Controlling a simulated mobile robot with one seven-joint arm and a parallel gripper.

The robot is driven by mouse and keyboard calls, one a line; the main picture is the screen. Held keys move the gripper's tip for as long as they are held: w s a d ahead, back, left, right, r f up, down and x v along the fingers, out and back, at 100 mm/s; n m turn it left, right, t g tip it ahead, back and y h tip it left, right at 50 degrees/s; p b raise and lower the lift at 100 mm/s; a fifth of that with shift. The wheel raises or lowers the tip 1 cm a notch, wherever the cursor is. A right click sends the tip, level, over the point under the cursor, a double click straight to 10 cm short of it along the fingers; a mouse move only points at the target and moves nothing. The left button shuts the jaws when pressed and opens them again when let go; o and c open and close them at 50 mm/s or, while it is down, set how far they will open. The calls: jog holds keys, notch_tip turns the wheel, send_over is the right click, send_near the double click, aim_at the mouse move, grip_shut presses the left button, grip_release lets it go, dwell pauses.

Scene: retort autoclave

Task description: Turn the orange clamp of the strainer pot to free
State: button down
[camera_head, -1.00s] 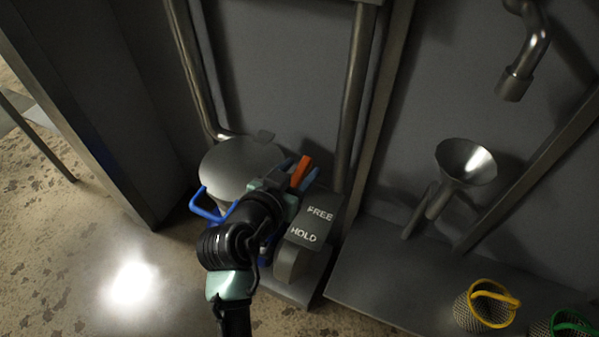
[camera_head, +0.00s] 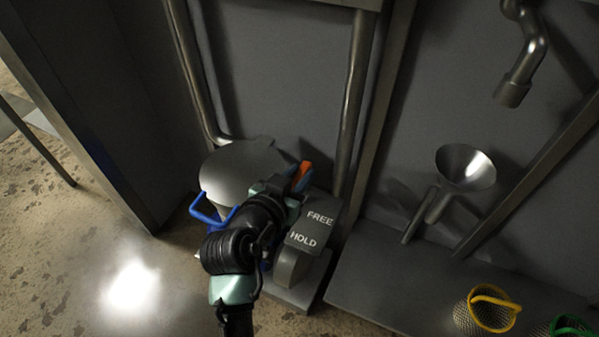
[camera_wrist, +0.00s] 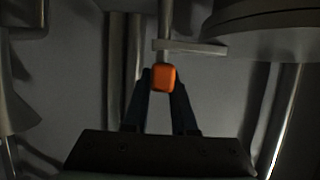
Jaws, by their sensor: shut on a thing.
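The strainer pot (camera_head: 240,168) stands against the wall in the head view, with a grey lid and a blue handle (camera_head: 207,212) at its left. The orange clamp (camera_head: 304,170) shows at the pot's right side. In the wrist view the clamp's orange end (camera_wrist: 164,78) sits between the fingertips of my gripper (camera_wrist: 163,85). My gripper (camera_head: 297,181) is shut on the clamp in the head view too, and my arm hides part of the pot. The plate marked FREE and HOLD (camera_head: 314,225) lies just right of my gripper, with FREE farther back.
Vertical pipes (camera_head: 352,100) run up the wall behind the pot and gripper. A metal funnel (camera_head: 465,167) stands at the right below a bent spout (camera_head: 520,75). Baskets with a yellow handle (camera_head: 494,305) and a green handle (camera_head: 572,326) sit at the lower right. The floor at left is clear.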

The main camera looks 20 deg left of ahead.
jog(key=shift+d+r+n+y+p, duration=0.1)
jog(key=shift+r+n+y+p, duration=0.15)
jog(key=shift+p, duration=0.45)
jog(key=n+y+p, duration=0.2)
jog(key=p, duration=0.2)
jog(key=shift+y, duration=0.25)
jog(key=shift+f+n+g+y+p, duration=0.25)
jog(key=shift+n+g+y+p, duration=0.55)
jog(key=shift+n+y, duration=0.6)
jog(key=n+y+b, duration=0.1)
jog(key=n+g+y+b, duration=0.1)
jog(key=b, duration=0.1)
jog(key=n+g+y+b, duration=0.1)
jog(key=n+y, duration=0.1)
jog(key=shift+w+d+f+b, duration=0.1)
jog(key=shift+f+b, duration=0.2)
jog(key=n+g+y+b, duration=0.1)
jog(key=n+g+b, duration=0.1)
jog(key=shift+r+g+y, duration=0.15)
jog(key=shift+g+y, duration=0.15)
jog(key=shift+y, duration=0.1)
jog(key=shift+r+n+g+y+b, duration=0.1)
jog(key=shift+n+g+y+b, duration=0.6)
jog(key=shift+n+g+b, duration=0.8)
jog(key=shift+n+g, duration=0.35)
jog(key=shift+g, duration=0.05)
